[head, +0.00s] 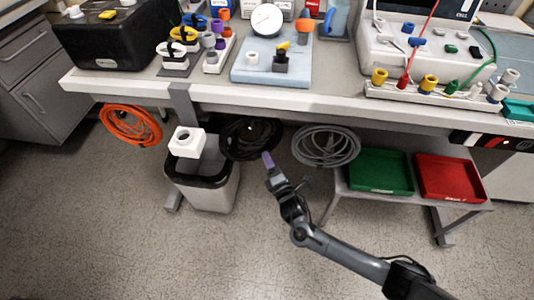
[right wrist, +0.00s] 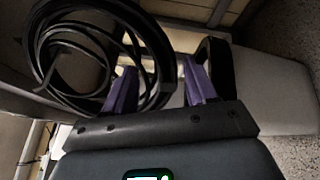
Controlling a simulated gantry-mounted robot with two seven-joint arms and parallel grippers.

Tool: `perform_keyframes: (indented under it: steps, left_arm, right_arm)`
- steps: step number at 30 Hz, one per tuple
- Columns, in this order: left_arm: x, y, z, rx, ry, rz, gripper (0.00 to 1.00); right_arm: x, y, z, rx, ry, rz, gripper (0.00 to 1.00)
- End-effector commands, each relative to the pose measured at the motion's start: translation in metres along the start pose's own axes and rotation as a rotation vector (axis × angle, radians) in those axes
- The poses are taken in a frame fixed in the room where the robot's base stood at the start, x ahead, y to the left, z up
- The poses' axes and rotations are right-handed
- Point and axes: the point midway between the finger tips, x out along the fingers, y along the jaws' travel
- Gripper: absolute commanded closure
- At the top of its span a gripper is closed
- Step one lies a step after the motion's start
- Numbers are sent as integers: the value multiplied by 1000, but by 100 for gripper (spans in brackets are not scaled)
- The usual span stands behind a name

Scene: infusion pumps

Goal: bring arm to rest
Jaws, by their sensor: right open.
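My right gripper (head: 267,160) has purple fingertips and is in front of the bench, below the bench top's front edge, near a coiled black cable (head: 250,138). In the right wrist view the two purple fingers (right wrist: 160,90) stand apart with nothing held between them. The black cable coil (right wrist: 58,45) shows behind and to the left of the fingers there. I cannot tell the exact gap between the fingers and the coil. My left gripper does not show in either view.
A grey bin (head: 212,194) with a black liner stands left of my gripper, with a white block (head: 187,142) over it. Orange (head: 131,125) and grey (head: 326,146) coils hang under the bench (head: 330,102). Green (head: 380,171) and red (head: 450,177) trays sit at right. The floor in front is clear.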

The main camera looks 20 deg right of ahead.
Motion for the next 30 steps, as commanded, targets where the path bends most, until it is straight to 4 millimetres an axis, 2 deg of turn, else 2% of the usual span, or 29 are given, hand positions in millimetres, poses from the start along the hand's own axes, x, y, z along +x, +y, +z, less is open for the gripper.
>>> perform_keyframes:
  steps: [1, 9, 20, 24, 26, 30]
  left_arm:
    - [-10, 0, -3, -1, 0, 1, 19]
    - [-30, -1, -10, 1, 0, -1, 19]
    - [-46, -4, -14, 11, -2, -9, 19]
    - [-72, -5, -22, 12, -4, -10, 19]
    - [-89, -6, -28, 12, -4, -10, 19]
    - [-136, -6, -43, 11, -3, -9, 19]
  right_arm:
    - [-10, 4, 1, -1, 2, -4, 43]
    - [-53, 3, 1, 1, 0, -1, 43]
    - [-83, 1, 0, 1, 6, -18, 43]
    - [-113, -1, -3, 18, 15, -82, 43]
    - [-129, 5, -1, 42, 7, -114, 43]
    - [-165, 51, 3, 170, -13, -187, 43]
